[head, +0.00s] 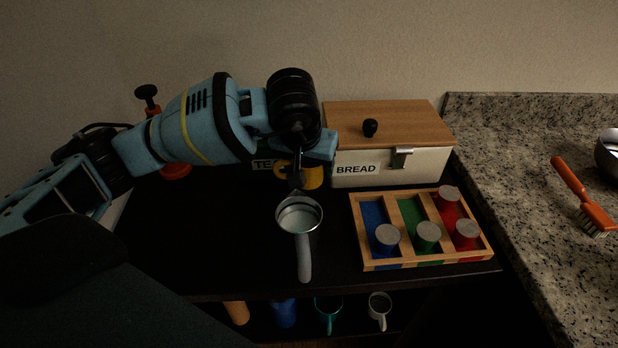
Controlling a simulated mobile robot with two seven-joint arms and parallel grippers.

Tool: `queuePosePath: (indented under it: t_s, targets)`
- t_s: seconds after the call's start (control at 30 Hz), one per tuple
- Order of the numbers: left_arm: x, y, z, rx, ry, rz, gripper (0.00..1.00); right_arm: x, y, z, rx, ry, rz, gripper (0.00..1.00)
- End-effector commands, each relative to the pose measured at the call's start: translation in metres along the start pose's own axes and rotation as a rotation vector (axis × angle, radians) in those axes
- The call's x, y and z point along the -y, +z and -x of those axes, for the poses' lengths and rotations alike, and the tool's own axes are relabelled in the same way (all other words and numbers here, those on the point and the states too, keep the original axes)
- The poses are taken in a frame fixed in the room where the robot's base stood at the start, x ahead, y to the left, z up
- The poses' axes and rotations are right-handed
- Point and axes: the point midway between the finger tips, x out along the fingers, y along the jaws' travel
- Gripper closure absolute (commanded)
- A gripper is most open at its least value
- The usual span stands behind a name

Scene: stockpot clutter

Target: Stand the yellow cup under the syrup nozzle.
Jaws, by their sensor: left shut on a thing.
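The yellow cup (313,178) is at the back middle of the dark table, mostly hidden behind my left gripper. My left gripper (297,181) points down at the cup and is shut on it. Whether the cup touches the table is hard to tell. An orange-red dispenser with a black pump top (148,93) stands at the back left, probably the syrup pump. My left arm hides its middle, and its red base (176,172) shows below the arm. Its nozzle outlet cannot be made out. My right gripper is not in view.
A metal pitcher (300,218) stands just in front of the cup. A bread box (385,160) is to the right, and a TEA label (264,164) shows behind. A wooden tray (430,262) holds several coloured cylinders. Dark table left of the pitcher looks clear. Mugs sit below.

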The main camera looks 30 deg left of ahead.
Motion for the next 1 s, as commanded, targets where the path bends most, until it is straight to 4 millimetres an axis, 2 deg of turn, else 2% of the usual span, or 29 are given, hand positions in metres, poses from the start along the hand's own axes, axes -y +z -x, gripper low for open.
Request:
queuePosePath:
  t_s: [0.3,0.43,0.8,0.83,1.0]
  targets:
    - [0.001,0.017,-0.039,0.003,-0.002,0.0,0.64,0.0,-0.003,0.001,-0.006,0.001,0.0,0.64]
    - [0.002,0.015,-0.043,-0.001,-0.001,0.0,0.64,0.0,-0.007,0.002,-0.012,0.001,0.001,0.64]
    - [0.002,0.017,-0.048,0.001,-0.001,-0.001,0.64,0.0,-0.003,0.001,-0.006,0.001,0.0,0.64]
    - [0.002,0.017,-0.049,0.002,-0.001,-0.001,0.37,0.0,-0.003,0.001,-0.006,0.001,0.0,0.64]
    - [0.002,0.017,-0.047,0.001,-0.001,0.0,0.17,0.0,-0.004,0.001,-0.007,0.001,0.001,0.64]
